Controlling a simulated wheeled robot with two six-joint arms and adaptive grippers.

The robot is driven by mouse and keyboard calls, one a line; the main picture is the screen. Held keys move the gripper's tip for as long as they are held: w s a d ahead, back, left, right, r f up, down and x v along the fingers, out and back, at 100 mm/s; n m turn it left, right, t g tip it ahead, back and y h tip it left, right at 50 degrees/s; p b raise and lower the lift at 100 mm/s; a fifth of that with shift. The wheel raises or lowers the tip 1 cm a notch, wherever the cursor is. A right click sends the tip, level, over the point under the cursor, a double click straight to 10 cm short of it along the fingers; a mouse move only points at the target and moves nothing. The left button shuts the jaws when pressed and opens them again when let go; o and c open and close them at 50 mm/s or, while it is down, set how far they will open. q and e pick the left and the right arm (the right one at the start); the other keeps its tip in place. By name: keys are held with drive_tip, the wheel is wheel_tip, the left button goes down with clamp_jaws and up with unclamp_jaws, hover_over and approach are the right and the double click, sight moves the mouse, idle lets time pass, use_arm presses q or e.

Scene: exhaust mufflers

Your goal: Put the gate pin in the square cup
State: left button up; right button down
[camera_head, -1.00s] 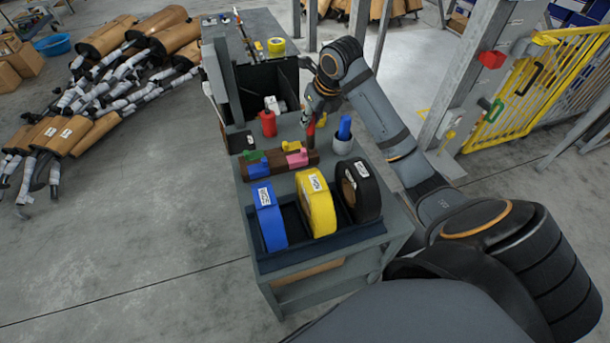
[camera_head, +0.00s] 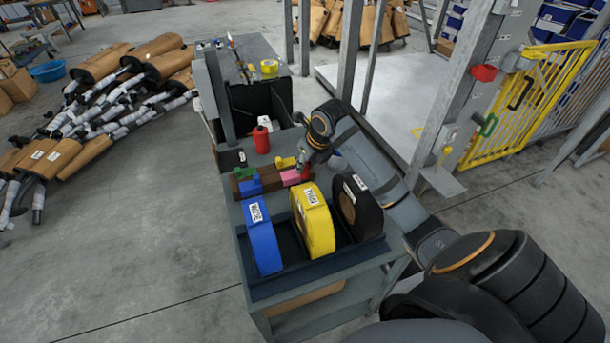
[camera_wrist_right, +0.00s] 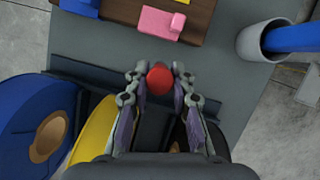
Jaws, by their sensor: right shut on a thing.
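My right gripper (camera_head: 304,167) is shut on a red round-topped thing (camera_wrist_right: 159,80), seen end-on in the right wrist view between the two fingertips. Its lower part is hidden, and I cannot tell for sure that it is the gate pin. The gripper is above the cart top, between the wooden block and the tape rolls. A grey cup (camera_wrist_right: 262,43) with a blue thing (camera_wrist_right: 295,36) in it stands at the upper right of the wrist view. Its rim looks round. I cannot pick out a square cup. My left gripper is out of view.
The wooden block (camera_wrist_right: 126,11) carries colored pieces, including a pink one (camera_wrist_right: 158,22). Blue (camera_head: 261,237), yellow (camera_head: 316,222) and black (camera_head: 362,205) rolls stand in a dark tray in front. A red bottle (camera_head: 262,140) stands behind the block.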

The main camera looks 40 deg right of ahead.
sight(307, 170)
drive_tip(key=shift+f, duration=1.9)
drive_tip(key=c, duration=1.1)
unclamp_jaws()
drive_tip(key=shift+c, duration=0.2)
drive_tip(key=shift+r, duration=0.1)
